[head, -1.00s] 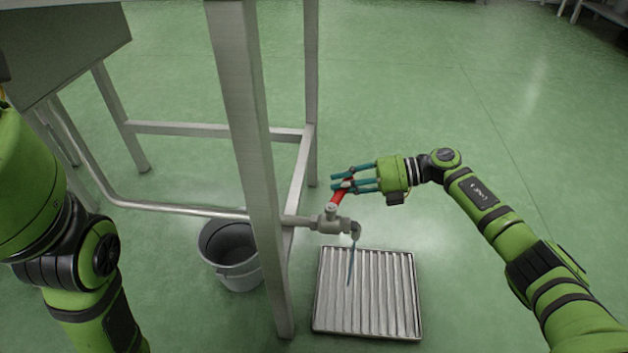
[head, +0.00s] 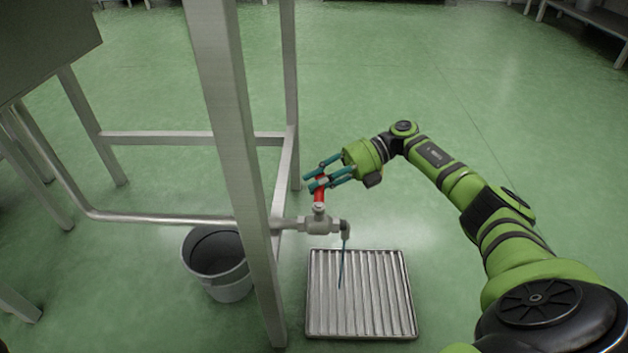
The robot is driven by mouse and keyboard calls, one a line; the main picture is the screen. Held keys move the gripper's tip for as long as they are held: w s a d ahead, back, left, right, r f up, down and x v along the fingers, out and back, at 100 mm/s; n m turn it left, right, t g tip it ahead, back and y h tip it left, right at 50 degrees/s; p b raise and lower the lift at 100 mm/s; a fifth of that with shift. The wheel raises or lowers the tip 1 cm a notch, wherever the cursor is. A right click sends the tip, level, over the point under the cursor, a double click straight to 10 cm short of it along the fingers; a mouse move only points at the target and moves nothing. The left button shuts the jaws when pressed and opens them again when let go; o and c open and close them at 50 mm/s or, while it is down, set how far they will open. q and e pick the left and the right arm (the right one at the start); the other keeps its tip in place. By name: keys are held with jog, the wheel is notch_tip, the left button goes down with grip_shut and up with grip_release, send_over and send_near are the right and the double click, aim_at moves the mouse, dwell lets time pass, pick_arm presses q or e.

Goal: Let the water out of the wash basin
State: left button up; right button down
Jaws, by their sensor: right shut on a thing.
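The wash basin (head: 42,42), a grey metal box on legs, shows only in part at the top left. Its drain pipe (head: 155,217) runs low to the right and ends in a metal valve (head: 319,224) with a red lever handle (head: 319,195). My right gripper (head: 316,183) is shut on the upper part of the handle, its teal fingers hiding the handle's end. The handle stands almost upright in the picture. A thin bluish stream (head: 341,268) comes down from the spout (head: 345,229) over the floor grate (head: 377,292). My left gripper is out of view.
A grey bucket (head: 222,272) stands on the floor under the pipe, left of the grate and behind a table leg (head: 232,130). This leg stands close left of the valve. The green floor (head: 470,110) behind my right arm is clear. A shelf (head: 590,27) stands far right.

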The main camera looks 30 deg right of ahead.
jog(key=shift+s+a+f, duration=0.2)
jog(key=shift+a+f, duration=0.05)
jog(key=shift+a, duration=0.05)
jog(key=c, duration=1.1)
grip_release()
jog(key=shift+o, duration=0.2)
jog(key=shift+w+d+r, duration=0.1)
jog(key=shift+d, duration=0.2)
jog(key=v, duration=0.7)
